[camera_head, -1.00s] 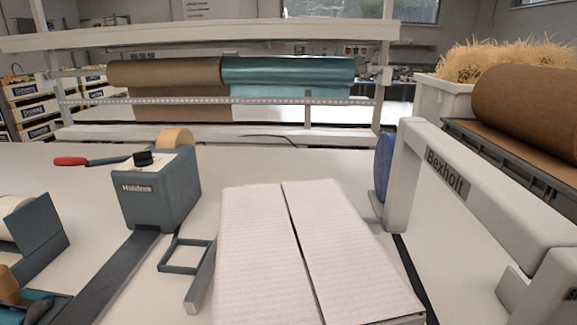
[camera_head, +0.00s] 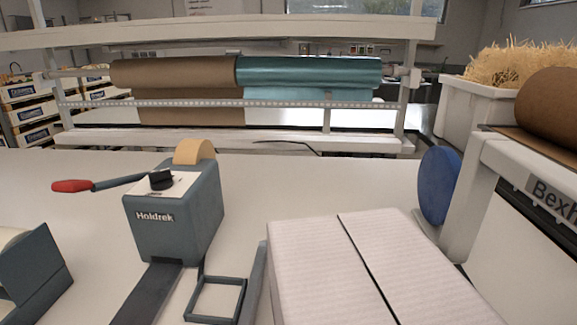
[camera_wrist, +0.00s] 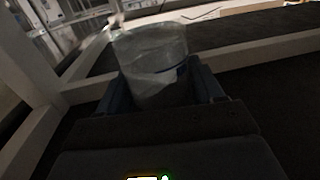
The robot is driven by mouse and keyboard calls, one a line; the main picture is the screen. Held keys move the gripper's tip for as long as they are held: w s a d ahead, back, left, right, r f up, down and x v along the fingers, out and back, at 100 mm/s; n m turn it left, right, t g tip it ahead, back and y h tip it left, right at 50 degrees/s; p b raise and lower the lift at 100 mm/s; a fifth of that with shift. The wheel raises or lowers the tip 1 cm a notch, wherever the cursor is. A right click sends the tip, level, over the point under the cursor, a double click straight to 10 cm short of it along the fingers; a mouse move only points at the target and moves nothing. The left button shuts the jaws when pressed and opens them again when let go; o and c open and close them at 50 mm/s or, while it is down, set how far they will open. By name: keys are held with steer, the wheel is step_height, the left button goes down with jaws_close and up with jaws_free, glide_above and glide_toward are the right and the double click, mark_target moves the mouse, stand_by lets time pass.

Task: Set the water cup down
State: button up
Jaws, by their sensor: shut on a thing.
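The water cup (camera_wrist: 155,62) is a clear, see-through cup in the wrist view. My gripper (camera_wrist: 170,88) is shut on it, with a dark finger on each side of the cup. The lower part of the cup is hidden behind the gripper body. What lies directly beneath the cup cannot be told. Neither the cup nor my gripper shows in the head view.
A white carton (camera_head: 360,265) stands on the bench (camera_head: 290,185). A Holdrek tape dispenser (camera_head: 175,215) with a red-tipped lever is left of it. A blue disc (camera_head: 438,185) and a Bexholt frame (camera_head: 475,180) are at right. The bench behind the carton is clear.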

steer(key=w+a+n+g+y, duration=0.2)
steer(key=a+n+y, duration=0.3)
steer(key=y, duration=0.3)
steer(key=shift+a, duration=0.75)
